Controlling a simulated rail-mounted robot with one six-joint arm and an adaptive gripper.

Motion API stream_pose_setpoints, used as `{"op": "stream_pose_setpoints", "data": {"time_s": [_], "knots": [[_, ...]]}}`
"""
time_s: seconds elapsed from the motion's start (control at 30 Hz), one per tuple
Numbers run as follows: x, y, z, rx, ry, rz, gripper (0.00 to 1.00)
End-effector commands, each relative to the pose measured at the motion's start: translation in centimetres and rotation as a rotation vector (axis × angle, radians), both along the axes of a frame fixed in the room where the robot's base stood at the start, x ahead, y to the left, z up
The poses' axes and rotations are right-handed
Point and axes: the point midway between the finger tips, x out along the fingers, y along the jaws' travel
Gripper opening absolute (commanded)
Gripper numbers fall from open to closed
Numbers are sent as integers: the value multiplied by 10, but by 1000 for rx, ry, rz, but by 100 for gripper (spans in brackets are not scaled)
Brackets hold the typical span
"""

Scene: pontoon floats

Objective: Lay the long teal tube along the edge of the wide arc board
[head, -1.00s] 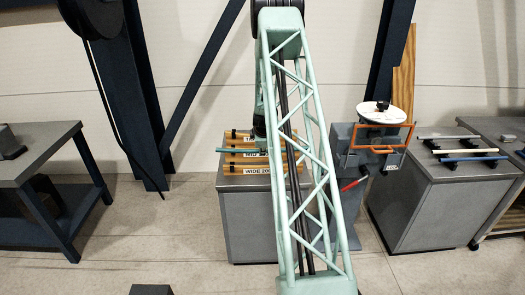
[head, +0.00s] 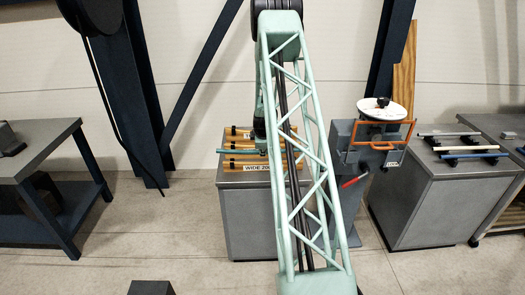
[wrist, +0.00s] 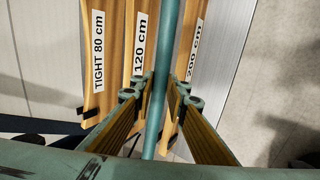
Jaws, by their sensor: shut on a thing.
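My gripper (head: 261,140) is over the grey cabinet, partly behind my arm in the head view. In the wrist view my gripper (wrist: 160,98) is shut on the long teal tube (wrist: 168,45), which runs lengthwise between the fingers. One end of the teal tube (head: 222,151) sticks out left of the boards in the head view. The wide arc board (head: 235,165), labelled WIDE 200, is the front board. In the wrist view the wide board (wrist: 198,10) lies just right of the tube. I cannot tell whether the tube touches a board.
The 120 cm board (wrist: 123,40) and the TIGHT 80 cm board (wrist: 90,70) lie beside it on the cabinet (head: 250,220). Right stand an orange-framed machine (head: 376,140) and a cabinet (head: 440,200) with several bars. Left is a dark-legged table (head: 45,150).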

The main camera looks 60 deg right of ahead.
Motion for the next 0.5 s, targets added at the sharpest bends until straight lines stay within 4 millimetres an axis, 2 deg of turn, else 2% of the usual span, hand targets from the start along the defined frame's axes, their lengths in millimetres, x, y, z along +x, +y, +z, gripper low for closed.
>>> {"op": "stream_pose_setpoints", "data": {"time_s": [0.5], "knots": [[0, 0, -26, 0, -1, -1, 1]]}}
